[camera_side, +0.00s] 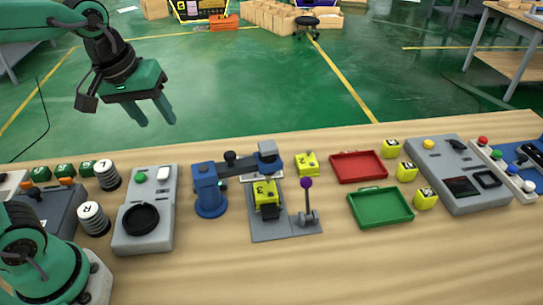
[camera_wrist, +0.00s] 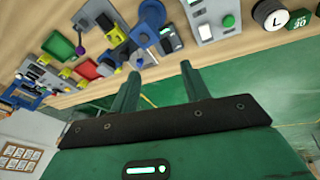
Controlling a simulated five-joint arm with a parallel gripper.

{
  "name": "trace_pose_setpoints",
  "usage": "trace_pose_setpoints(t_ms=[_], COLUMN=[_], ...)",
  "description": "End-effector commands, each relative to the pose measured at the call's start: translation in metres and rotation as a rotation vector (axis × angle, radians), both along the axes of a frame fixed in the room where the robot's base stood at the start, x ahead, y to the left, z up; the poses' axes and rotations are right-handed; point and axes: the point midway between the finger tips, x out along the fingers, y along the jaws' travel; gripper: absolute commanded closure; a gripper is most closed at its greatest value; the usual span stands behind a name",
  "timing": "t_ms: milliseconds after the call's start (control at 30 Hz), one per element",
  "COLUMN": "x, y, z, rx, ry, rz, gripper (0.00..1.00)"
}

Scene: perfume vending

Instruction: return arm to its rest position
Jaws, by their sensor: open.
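My gripper (camera_side: 152,116) is open and empty. In the side view it hangs in the air at the upper left, beyond the table's far edge and above the green floor, with its two green fingers pointing down and apart. In the wrist view the two fingers of my gripper (camera_wrist: 158,85) also show spread, with nothing between them. The wooden table (camera_side: 330,265) with its devices lies clear of my gripper.
A blue device (camera_side: 210,190) and a yellow cube (camera_side: 267,195) in a grey fixture stand mid-table. A red tray (camera_side: 358,167) and a green tray (camera_side: 380,207) lie to their right. White cylinders and a grey panel (camera_side: 150,210) stand left. Air around my gripper is free.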

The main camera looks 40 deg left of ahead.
Motion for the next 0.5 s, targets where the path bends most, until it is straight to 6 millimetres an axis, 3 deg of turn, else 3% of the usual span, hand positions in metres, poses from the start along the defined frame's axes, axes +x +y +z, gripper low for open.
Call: trace_pose_setpoints(t_ms=[300, 500], x=[-0.047, -0.064], y=[0.021, 0.028], z=[-0.007, -0.015], rx=[0.128, 0.198], ry=[-0.134, -0.183], rz=[-0.292, -0.417], gripper=[0.53, 0.53])
